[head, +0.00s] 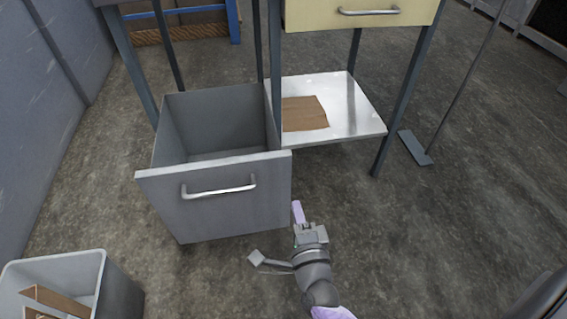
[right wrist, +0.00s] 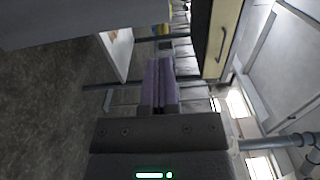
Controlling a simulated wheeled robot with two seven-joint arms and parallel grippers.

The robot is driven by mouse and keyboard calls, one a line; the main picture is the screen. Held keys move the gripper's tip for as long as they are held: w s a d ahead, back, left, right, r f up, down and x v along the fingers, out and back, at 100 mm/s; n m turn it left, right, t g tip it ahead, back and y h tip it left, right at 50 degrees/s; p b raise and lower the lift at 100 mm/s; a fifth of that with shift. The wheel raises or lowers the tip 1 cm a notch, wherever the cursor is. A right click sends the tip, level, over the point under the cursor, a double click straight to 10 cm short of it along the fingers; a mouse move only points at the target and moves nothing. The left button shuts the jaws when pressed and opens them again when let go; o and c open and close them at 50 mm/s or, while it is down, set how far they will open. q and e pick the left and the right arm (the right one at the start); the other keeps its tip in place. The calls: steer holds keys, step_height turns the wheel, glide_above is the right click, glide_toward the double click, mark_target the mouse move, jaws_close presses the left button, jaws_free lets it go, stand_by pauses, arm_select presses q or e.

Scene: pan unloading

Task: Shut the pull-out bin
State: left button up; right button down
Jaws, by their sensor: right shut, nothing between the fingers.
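The pull-out bin (head: 243,207) is a grey open-topped box, pulled out from under the workbench, with a bar handle (head: 218,190) on its front panel. It looks empty inside. My right gripper (head: 297,212) is just right of the bin's front panel near its right edge. I cannot tell whether it touches the panel. Its purple fingers (right wrist: 160,82) are closed together with nothing between them in the right wrist view. A grey surface, probably the bin's panel, crosses the top left of that view. My left gripper is not in view.
A white lower shelf (head: 361,122) with a brown cardboard piece (head: 304,113) is right of the bin. A cream drawer (head: 325,16) is above it. A grey waste box (head: 105,283) with cardboard stands at the lower left.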

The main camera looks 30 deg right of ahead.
mark_target(284, 161)
steer(key=b+x, duration=0.1)
steer(key=x, duration=0.2)
steer(key=b+x, duration=0.1)
steer(key=x, duration=0.2)
steer(key=b+x, duration=0.2)
steer(key=x, duration=0.2)
steer(key=shift+f, duration=0.35)
steer(key=shift+w+d+r, duration=0.15)
steer(key=shift+w+r, duration=0.05)
steer(key=shift+w, duration=0.45)
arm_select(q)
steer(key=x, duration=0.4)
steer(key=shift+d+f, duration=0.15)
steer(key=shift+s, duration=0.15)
